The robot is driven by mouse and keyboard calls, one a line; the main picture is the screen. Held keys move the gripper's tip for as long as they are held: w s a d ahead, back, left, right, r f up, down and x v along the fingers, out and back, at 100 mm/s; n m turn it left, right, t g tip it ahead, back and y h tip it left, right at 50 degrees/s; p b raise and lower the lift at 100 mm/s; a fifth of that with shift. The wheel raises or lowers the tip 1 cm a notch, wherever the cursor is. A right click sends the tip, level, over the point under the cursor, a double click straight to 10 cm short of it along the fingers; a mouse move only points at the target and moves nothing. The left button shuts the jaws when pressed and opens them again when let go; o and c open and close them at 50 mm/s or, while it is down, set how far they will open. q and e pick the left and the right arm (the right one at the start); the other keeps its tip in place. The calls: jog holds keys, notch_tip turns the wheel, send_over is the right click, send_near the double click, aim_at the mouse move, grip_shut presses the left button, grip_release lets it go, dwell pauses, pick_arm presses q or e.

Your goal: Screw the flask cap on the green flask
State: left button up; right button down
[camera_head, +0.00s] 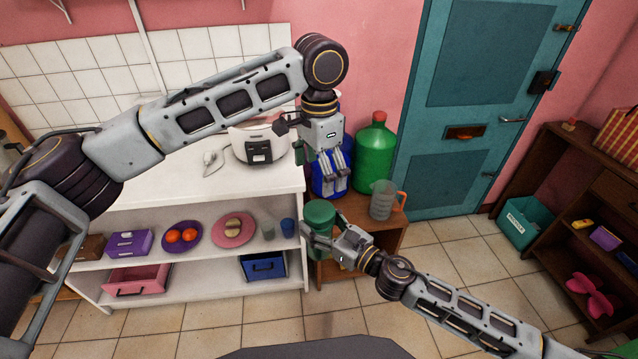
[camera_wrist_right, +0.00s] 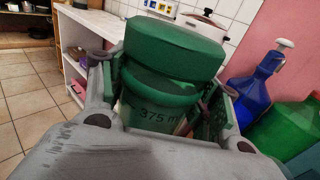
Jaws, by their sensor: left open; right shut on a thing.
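The green flask (camera_wrist_right: 155,115), marked "375 m", is upright in my right gripper (camera_head: 325,236), which is shut on it. The right wrist view shows the gripper's fingers on both sides of the flask. A wide green flask cap (camera_wrist_right: 175,45) sits on top of the flask, slightly tilted in that view; the head view also shows the cap (camera_head: 320,213). I cannot tell whether its thread is engaged. My left gripper (camera_head: 334,190) is open and empty, pointing down, a little above the cap and apart from it.
A blue jug (camera_wrist_right: 254,85) and a green jug (camera_head: 374,155) with a red cap stand behind the grippers. A clear measuring cup (camera_head: 382,203) stands on the low wooden table (camera_head: 355,210). The white shelf unit (camera_head: 255,185) with a rice cooker (camera_head: 256,143) is at left.

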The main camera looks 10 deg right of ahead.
pick_arm(q)
jog(key=shift+r, duration=0.45)
dwell(0.4)
